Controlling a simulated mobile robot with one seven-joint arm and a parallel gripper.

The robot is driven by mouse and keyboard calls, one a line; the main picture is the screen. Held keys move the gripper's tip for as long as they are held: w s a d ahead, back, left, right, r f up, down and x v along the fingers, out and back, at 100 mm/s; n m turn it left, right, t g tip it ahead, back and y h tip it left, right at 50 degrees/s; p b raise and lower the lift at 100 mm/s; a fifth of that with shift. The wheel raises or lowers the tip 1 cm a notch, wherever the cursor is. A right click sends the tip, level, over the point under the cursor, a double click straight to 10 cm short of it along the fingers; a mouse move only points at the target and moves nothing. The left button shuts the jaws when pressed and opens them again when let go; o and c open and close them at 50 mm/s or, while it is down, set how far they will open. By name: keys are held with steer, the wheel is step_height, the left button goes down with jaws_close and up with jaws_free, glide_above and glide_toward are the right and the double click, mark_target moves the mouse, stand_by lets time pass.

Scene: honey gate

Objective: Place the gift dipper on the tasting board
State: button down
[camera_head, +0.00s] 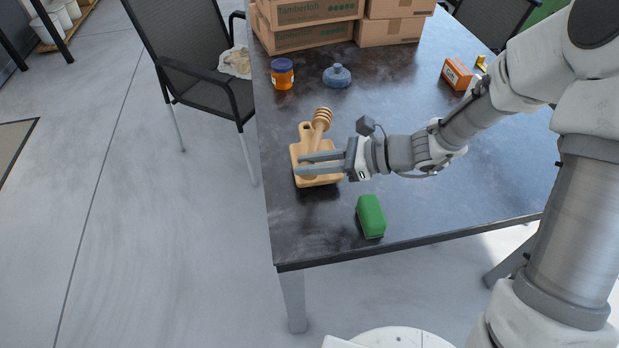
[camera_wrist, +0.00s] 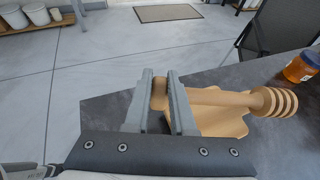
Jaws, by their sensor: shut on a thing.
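The wooden honey dipper (camera_head: 319,126) has a ribbed head and a plain handle. My gripper (camera_head: 297,164) is shut on its handle; the ribbed head points away toward the back of the table. The wooden tasting board (camera_head: 330,179) lies on the dark table under the dipper and the jaws. In the wrist view the dipper (camera_wrist: 270,101) runs to the right from between my fingers (camera_wrist: 160,80), over the board (camera_wrist: 230,127). I cannot tell whether the dipper touches the board or hangs just above it.
A green block (camera_head: 371,216) lies near the front edge of the table (camera_head: 420,217). An orange jar (camera_head: 282,74), a blue-grey lidded item (camera_head: 337,76), an orange box (camera_head: 457,74) and cardboard boxes (camera_head: 390,32) stand farther back. A chair (camera_head: 195,60) is at the left.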

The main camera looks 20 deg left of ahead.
mark_target(309, 178)
steer(key=shift+f+b, duration=0.65)
steer(key=shift+f, duration=1.35)
steer(key=shift+f, duration=0.15)
steer(key=c, duration=0.8)
jaws_free()
steer(key=shift+o, duration=0.2)
